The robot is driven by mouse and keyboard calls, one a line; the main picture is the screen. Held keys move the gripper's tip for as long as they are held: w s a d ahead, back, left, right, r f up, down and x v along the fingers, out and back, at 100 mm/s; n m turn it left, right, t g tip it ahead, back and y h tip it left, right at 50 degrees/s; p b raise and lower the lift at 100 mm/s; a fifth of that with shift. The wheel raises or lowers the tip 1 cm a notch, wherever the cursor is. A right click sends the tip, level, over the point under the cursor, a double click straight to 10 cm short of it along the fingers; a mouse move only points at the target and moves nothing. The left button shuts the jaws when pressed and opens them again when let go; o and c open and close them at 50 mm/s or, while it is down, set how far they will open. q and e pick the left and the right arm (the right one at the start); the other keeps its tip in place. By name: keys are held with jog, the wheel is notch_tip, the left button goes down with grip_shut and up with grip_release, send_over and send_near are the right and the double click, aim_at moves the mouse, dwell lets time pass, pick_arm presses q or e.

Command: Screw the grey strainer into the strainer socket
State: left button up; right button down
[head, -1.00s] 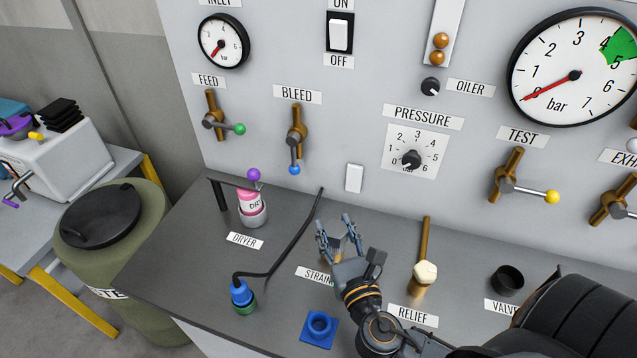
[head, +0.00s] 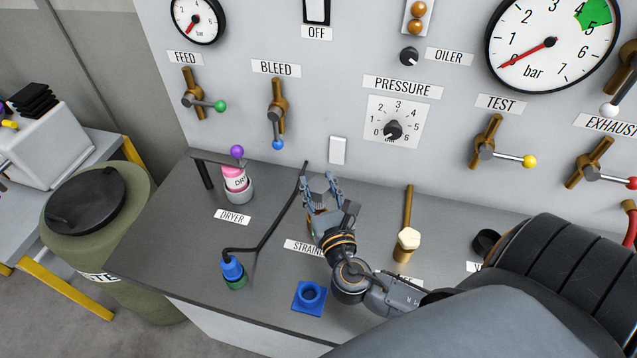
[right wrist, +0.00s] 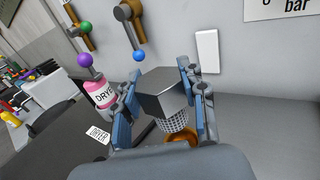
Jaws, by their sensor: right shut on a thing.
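The grey strainer (right wrist: 163,92) has a dark grey block-shaped head with a pale mesh basket under it. My right gripper (right wrist: 158,98) is shut on its head, one finger on each side. In the head view, my right gripper (head: 321,185) stands above the STRAINER label area, and the strainer head shows grey between its fingers. The strainer socket, a brass ring (right wrist: 204,136), shows just below the mesh in the right wrist view. The mesh's lower end overlaps the ring in the picture; I cannot tell whether it has entered. My left gripper is not in view.
The RELIEF valve (head: 407,245) stands right. The panel wall (head: 230,100) rises behind.

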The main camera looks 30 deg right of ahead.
aim_at(321, 205)
notch_tip(321, 205, down, 3)
jog(key=shift+w+d+f+b, duration=0.1)
jog(key=shift+b, duration=0.9)
jog(key=shift+f+b, duration=0.3)
jog(key=shift+f, duration=0.1)
jog(key=shift+p, duration=0.5)
dwell(0.4)
jog(key=shift+f+b, duration=1.55)
jog(key=shift+f, duration=0.35)
jog(key=c, duration=0.7)
grip_release()
jog(key=v, duration=1.2)
jog(key=shift+r, duration=0.1)
